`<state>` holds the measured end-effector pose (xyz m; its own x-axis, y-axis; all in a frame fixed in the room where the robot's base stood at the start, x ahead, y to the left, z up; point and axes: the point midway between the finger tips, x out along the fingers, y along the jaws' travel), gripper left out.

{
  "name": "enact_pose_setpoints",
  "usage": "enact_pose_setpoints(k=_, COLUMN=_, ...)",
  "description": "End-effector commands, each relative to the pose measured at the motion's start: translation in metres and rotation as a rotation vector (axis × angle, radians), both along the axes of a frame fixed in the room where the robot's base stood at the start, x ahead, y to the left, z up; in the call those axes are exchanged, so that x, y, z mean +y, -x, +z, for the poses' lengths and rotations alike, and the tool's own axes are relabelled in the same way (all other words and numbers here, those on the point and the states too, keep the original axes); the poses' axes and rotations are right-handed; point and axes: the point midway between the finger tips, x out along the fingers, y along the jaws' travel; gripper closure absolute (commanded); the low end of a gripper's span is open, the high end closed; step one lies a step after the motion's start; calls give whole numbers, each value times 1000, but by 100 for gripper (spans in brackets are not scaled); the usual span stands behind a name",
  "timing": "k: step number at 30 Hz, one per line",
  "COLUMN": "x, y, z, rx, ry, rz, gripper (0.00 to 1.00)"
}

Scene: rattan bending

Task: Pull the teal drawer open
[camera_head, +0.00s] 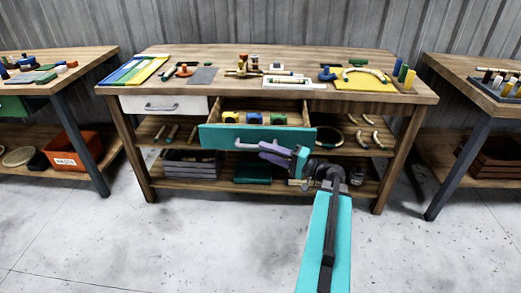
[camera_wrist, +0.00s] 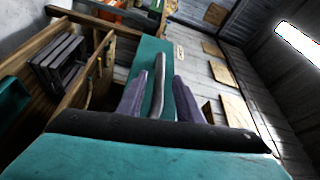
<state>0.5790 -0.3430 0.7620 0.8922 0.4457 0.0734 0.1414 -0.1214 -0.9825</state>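The teal drawer (camera_head: 222,135) under the middle workbench is pulled out, and its inside shows. Its front panel also shows in the wrist view (camera_wrist: 148,50). A grey bar handle (camera_head: 240,145) runs across the drawer front; it also shows in the wrist view (camera_wrist: 157,72). My gripper (camera_head: 264,150) is at the handle, in front of the panel. In the wrist view its two purple fingers (camera_wrist: 161,78) stand on either side of the handle, with a visible gap on both sides. Part of the handle is hidden by the fingers in the head view.
Yellow, blue and green pieces (camera_head: 254,118) lie in the drawer. A white drawer (camera_head: 140,104) is shut at left. The workbench top (camera_head: 220,55) holds mats and tools; its lower shelf holds crates (camera_head: 190,163). Side benches stand left and right. The floor (camera_head: 180,240) in front is clear.

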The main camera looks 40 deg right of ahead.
Motion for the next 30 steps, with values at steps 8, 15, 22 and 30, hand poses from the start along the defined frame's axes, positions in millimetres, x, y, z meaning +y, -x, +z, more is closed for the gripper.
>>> enact_pose_setpoints(k=8, x=-17, y=34, z=-3, rx=0, ry=0, rz=-1, gripper=67)
enact_pose_setpoints(k=15, x=-31, y=62, z=-5, rx=0, ry=0, rz=-1, gripper=67)
enact_pose_setpoints(k=22, x=-39, y=79, z=-7, rx=0, ry=0, rz=1, gripper=67)
enact_pose_setpoints(k=30, x=-41, y=83, z=-7, rx=0, ry=0, rz=1, gripper=67)
